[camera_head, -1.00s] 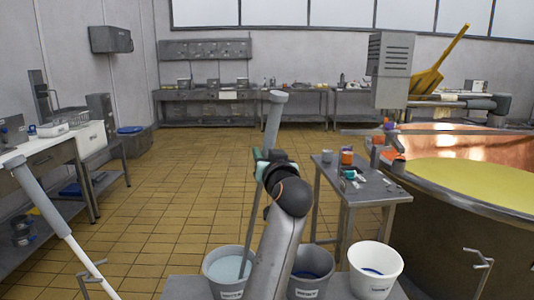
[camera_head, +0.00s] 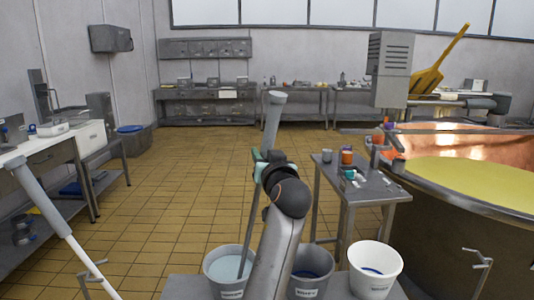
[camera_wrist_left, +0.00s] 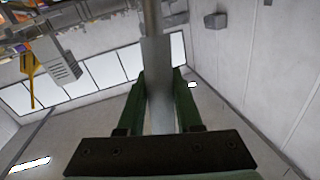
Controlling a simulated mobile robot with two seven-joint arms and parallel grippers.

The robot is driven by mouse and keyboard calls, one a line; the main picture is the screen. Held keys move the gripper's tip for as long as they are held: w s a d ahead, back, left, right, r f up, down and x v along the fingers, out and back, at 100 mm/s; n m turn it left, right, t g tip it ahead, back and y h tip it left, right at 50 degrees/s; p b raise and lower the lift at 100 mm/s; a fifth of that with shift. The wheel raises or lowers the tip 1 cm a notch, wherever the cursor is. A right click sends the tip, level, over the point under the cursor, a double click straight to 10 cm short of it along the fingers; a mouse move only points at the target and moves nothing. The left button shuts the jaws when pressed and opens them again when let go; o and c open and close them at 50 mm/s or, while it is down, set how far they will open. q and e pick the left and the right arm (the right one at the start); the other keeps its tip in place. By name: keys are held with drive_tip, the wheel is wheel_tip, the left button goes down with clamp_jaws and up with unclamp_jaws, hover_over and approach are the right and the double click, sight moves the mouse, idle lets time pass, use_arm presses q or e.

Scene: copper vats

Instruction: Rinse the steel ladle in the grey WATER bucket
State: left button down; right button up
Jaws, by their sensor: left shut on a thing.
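My left gripper (camera_head: 268,165) is shut on the handle of the steel ladle (camera_head: 274,112). The ladle stands nearly upright, and its thin rod slants down into the left grey bucket (camera_head: 212,277), which holds pale liquid. The ladle's bowl is hidden in that bucket. In the left wrist view, the green fingers of the left gripper (camera_wrist_left: 160,95) close on both sides of the grey handle (camera_wrist_left: 155,55). The bucket's label is too small to read. My right gripper is not in view.
A second grey bucket (camera_head: 308,288) and a white bucket (camera_head: 375,284) stand to the right, both with blue inside. A small side table (camera_head: 378,190) with jars and a copper vat (camera_head: 465,212) are further right. A pale rod (camera_head: 62,228) slants at left. The tiled floor behind is clear.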

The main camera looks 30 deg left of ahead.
use_arm(q)
drive_tip(key=shift+s, duration=0.25)
wheel_tip(320, 180, up, 4)
drive_tip(key=p, duration=0.3)
drive_tip(key=shift+r+p, duration=0.15)
drive_tip(key=shift+p, duration=0.2)
wheel_tip(320, 180, up, 5)
drive_tip(key=p, duration=0.4)
wheel_tip(320, 180, up, 6)
drive_tip(key=p, duration=0.5)
drive_tip(key=shift+r, duration=0.25)
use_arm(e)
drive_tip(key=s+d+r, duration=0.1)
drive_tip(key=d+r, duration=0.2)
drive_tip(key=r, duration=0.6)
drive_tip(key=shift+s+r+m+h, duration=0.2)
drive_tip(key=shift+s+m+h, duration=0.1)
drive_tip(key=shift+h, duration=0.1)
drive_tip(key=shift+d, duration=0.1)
use_arm(q)
drive_tip(key=shift+a, duration=0.15)
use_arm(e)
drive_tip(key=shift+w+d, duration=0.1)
